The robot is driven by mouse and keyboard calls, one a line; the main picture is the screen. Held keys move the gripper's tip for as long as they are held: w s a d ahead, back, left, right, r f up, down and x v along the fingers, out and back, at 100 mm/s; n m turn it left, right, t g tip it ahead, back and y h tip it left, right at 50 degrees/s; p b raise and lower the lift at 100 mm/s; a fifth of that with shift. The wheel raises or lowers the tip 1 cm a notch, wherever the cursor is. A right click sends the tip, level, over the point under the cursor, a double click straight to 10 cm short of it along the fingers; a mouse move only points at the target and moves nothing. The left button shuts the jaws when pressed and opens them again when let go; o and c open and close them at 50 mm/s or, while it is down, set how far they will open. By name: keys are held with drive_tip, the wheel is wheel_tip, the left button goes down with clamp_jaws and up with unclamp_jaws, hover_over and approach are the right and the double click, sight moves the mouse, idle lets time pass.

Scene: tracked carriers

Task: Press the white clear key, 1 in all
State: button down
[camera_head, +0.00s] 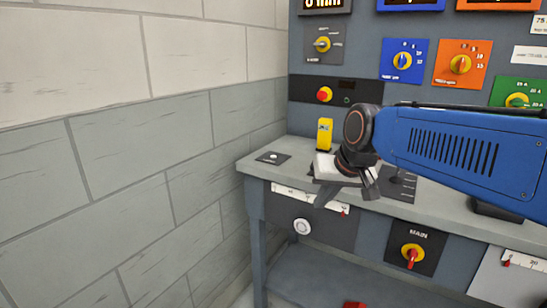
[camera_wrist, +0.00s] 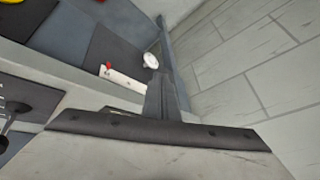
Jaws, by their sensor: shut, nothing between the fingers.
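A small dark plate with a pale white button (camera_head: 273,157) lies on the bench top at its left end. A round white knob (camera_head: 302,227) sits on the dark front panel below the bench edge. It also shows in the wrist view (camera_wrist: 151,60). I cannot read a clear label on either, so I cannot tell which is the clear key. My gripper (camera_head: 322,200) is shut and empty, over the bench's front edge, right of the white button and above and right of the knob. In the wrist view, its fingers (camera_wrist: 161,93) point toward the knob, apparently apart from it.
A yellow upright block (camera_head: 324,134) stands on the bench behind my gripper. A white scale with a red pointer (camera_head: 310,198) runs along the front panel. A red-handled MAIN switch (camera_head: 412,256) is to the right. The brick wall (camera_head: 130,170) closes off the left.

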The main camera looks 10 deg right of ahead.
drive_tip(key=w+a+r+m+t+y, duration=0.1)
drive_tip(key=w+r, duration=0.3)
drive_tip(key=w, duration=0.4)
drive_tip(key=w+a+r+m, duration=0.1)
drive_tip(key=w+r, duration=0.2)
drive_tip(key=w, duration=0.6)
wheel_tip(320, 180, up, 5)
drive_tip(key=m+t+y, duration=0.1)
drive_tip(key=t, duration=0.1)
hover_over(275, 158)
drive_tip(key=shift+f, duration=0.2)
drive_tip(key=shift+f, duration=0.15)
drive_tip(key=shift+f, duration=4.3)
drive_tip(key=shift+s+f, duration=0.1)
drive_tip(key=shift+f, duration=0.75)
drive_tip(key=shift+r, duration=0.85)
drive_tip(key=shift+r, duration=0.15)
drive_tip(key=shift+r, duration=2.4)
